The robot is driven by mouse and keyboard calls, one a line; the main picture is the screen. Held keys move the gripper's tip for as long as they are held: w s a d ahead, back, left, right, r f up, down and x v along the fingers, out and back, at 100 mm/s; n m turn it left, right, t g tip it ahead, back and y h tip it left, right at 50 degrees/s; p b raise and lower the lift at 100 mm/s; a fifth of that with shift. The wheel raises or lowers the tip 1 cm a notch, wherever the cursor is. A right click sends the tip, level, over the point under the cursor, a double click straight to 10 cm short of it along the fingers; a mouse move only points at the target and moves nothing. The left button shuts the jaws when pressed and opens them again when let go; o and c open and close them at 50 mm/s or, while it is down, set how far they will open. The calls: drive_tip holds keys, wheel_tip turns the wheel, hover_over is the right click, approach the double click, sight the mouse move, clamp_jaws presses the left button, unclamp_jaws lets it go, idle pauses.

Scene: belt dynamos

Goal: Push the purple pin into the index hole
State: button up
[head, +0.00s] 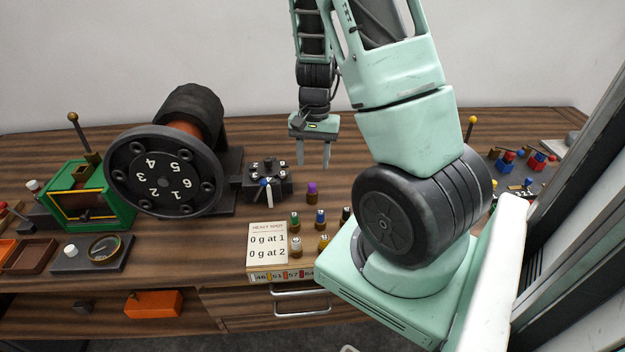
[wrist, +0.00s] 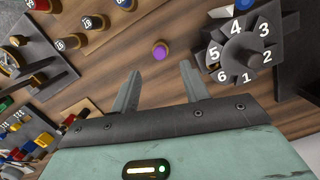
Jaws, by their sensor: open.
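The purple pin (head: 312,188) stands upright on the wooden bench, its purple top above a brownish base. In the wrist view the purple pin (wrist: 160,50) lies just beyond the fingertips, roughly centred between them. My gripper (head: 314,168) is open and empty, pointing down above the bench behind the pin and apart from it. Its two fingers also show in the wrist view (wrist: 160,72). A large black wheel (head: 165,178) numbered 1 to 6, with round holes or bosses near its rim, stands at the left. I cannot tell which opening is the index hole.
Several coloured pegs and a paper card (head: 268,247) stand nearer the front edge. A green box (head: 75,200) is at far left. The bench behind the pin looks clear.

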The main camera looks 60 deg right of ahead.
sight(312, 184)
drive_tip(key=f, duration=0.4)
drive_tip(key=a+f, duration=0.1)
drive_tip(key=f, duration=0.2)
drive_tip(key=shift+s, duration=0.25)
clamp_jaws()
drive_tip(key=shift+r+p, duration=1.85)
drive_tip(key=shift+r, duration=0.45)
